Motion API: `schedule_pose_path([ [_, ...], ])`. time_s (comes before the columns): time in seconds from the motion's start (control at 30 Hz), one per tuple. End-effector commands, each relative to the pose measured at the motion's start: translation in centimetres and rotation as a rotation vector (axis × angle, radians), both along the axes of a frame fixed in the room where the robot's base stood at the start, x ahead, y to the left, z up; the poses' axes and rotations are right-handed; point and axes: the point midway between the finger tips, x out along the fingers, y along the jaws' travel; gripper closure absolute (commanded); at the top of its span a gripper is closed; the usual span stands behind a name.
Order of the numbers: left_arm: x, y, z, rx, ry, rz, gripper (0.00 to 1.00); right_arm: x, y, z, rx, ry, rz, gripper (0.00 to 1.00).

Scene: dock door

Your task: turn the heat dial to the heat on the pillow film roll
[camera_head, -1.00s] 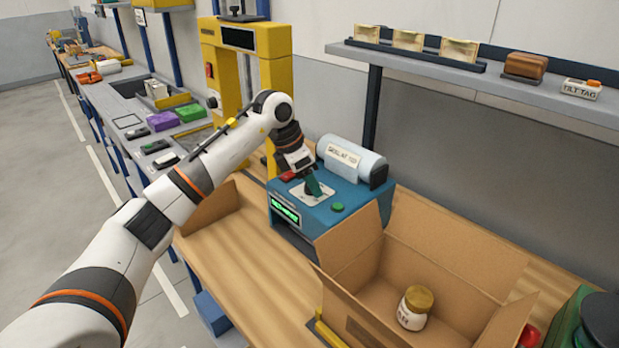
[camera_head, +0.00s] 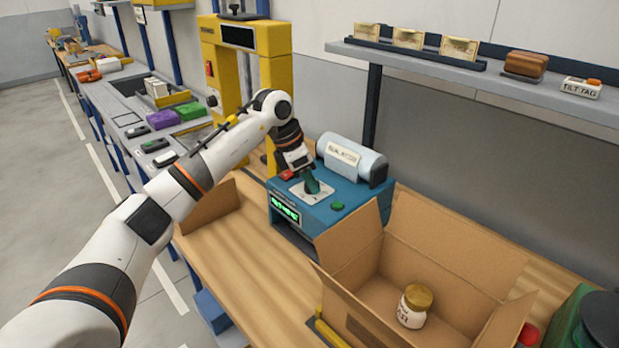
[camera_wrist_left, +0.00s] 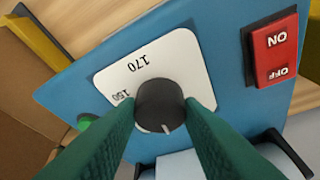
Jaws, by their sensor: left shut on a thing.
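The heat dial (camera_wrist_left: 160,104) is a black knob on a white plate (camera_wrist_left: 185,55) on top of the blue sealer (camera_head: 345,192). In the left wrist view 170 and part of 150 show on the plate; the white pointer mark is at the knob's lower edge, away from both. My left gripper (camera_head: 312,185) is shut on the dial, with one green finger on each side. The film roll (camera_head: 365,162) lies behind the dial with a white label, too small to read surely. My right gripper is not in view.
A red ON/OFF switch (camera_wrist_left: 275,50) and a green button (camera_head: 338,206) sit near the dial. An open carton (camera_head: 440,245) with a jar (camera_head: 414,305) stands to the right. A yellow frame (camera_head: 275,75) rises behind my arm.

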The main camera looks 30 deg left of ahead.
Motion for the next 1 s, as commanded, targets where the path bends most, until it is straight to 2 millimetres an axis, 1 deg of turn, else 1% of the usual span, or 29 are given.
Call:
schedule_pose_path([
  [0.17, 0.13, 0.17, 0.20, 0.001, -0.001, -0.120, 0.89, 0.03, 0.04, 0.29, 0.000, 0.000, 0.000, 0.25],
  [0.7, 0.47, 0.16, 0.25, -0.001, -0.002, -0.620, 0.89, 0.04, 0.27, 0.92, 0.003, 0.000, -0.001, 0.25],
  [1.0, 0.57, 0.16, 0.20, -0.001, -0.003, -0.833, 0.89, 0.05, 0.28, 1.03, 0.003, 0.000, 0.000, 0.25],
])
